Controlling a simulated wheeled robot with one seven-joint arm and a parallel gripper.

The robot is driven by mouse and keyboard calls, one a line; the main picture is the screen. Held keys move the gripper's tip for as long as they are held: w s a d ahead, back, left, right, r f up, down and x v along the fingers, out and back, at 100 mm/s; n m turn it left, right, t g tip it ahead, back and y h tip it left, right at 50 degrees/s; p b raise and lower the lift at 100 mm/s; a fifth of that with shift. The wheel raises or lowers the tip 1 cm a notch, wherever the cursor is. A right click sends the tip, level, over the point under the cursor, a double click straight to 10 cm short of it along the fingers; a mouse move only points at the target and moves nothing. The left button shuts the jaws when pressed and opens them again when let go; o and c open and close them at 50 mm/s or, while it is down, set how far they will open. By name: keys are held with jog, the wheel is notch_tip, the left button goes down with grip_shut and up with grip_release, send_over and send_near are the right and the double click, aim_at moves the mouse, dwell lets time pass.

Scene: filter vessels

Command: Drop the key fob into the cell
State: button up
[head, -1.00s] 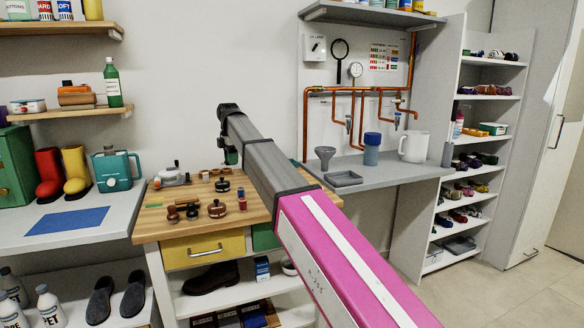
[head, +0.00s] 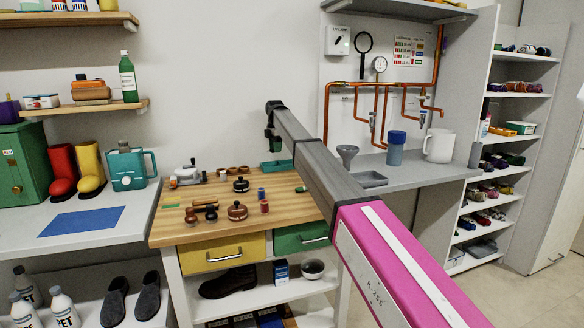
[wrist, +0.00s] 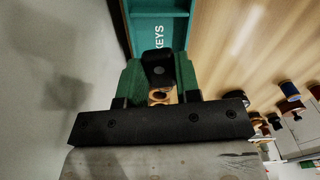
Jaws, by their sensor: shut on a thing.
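My gripper (wrist: 158,82) has green fingers and is shut on a black key fob (wrist: 158,66), seen in the wrist view. A tan, wood-coloured piece with a hole shows between the fingers just below the fob; I cannot tell whether it belongs to the fob. A teal tray (wrist: 188,14) with a white KEYS label lies beyond the fob, which overlaps its near part in the picture. In the head view my gripper (head: 272,143) is above the back of the wooden bench, over the teal tray (head: 266,171). The fob is not clear there, and my arm hides part of the tray.
The wooden bench top (head: 185,233) also holds stamps (head: 237,211), spools (head: 264,206) and several wooden rings (head: 232,170). The wall is close behind the tray. A grey shelf (head: 430,165) with a jug (head: 438,146) and a funnel (head: 347,154) stands to the right.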

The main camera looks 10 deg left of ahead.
jog(key=shift+f, duration=2.75)
jog(key=o, duration=1)
jog(key=shift+c, duration=0.2)
notch_tip(320, 180, up, 11)
jog(key=shift+f, duration=0.1)
